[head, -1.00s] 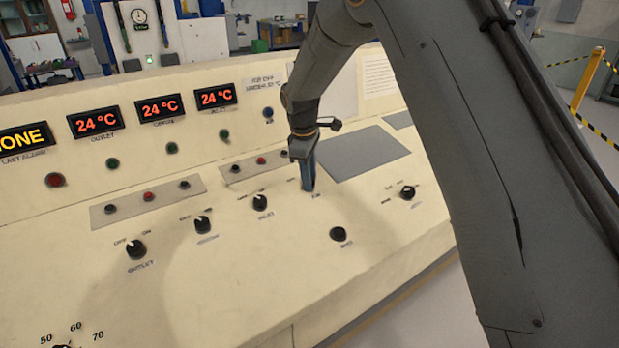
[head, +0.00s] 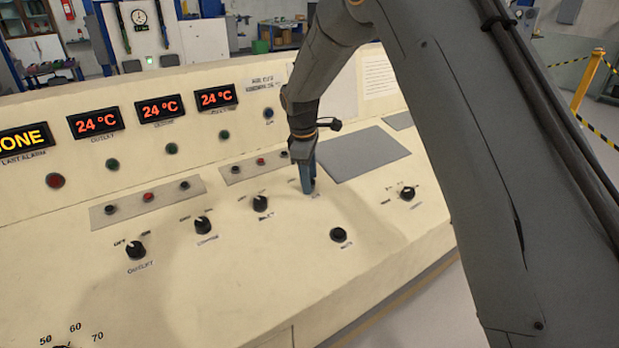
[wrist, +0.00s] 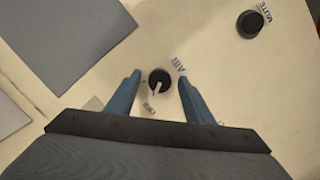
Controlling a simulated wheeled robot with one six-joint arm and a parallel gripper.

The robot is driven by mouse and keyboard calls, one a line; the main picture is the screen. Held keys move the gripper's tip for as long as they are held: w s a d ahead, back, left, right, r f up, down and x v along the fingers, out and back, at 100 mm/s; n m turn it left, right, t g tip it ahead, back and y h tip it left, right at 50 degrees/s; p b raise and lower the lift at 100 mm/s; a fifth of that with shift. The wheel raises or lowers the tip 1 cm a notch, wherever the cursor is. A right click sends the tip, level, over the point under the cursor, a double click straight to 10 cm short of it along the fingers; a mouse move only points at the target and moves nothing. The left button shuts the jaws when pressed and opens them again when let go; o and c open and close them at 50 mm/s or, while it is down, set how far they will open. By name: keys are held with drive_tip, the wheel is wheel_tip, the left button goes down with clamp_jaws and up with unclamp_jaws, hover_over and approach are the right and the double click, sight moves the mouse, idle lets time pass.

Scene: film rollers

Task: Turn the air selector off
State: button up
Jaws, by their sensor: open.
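The air selector (wrist: 159,82) is a round black knob with a light pointer line, in the middle of the wrist view. The word AIR is printed on one side of it and another small label, too blurred to read surely, on the other. The pointer is directed toward that second label. My gripper (wrist: 160,88) is open, with one blue finger on each side of the knob and gaps between. In the head view my gripper (head: 309,188) points down at the panel and hides the knob.
The black MUTE button (head: 338,235) stands near my gripper. Similar knobs stand to the left, including the outlet knob (head: 135,250), and one more knob (head: 407,193) to the right. A flat grey plate (head: 362,153) lies just behind. The cream panel (head: 250,285) is clear toward the front.

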drive_tip(key=r, duration=0.2)
drive_tip(key=r+b, duration=0.1)
drive_tip(key=r, duration=0.2)
drive_tip(key=s+r+b, duration=0.1)
drive_tip(key=r, duration=0.1)
drive_tip(key=shift+a+r, duration=0.35)
drive_tip(key=s+d+f+m, duration=0.2)
drive_tip(key=s+d+m, duration=0.3)
drive_tip(key=s, duration=0.5)
drive_tip(key=s+d+f+m, duration=0.2)
drive_tip(key=s+d+m, duration=0.3)
drive_tip(key=s+d, duration=0.4)
drive_tip(key=s+d+f+m+y, duration=0.1)
drive_tip(key=s+d+m, duration=0.4)
drive_tip(key=s, duration=0.7)
drive_tip(key=shift+s+d+f+g, duration=0.4)
drive_tip(key=shift+d+f, duration=0.25)
drive_tip(key=shift+d, duration=0.35)
drive_tip(key=shift+c, duration=0.5)
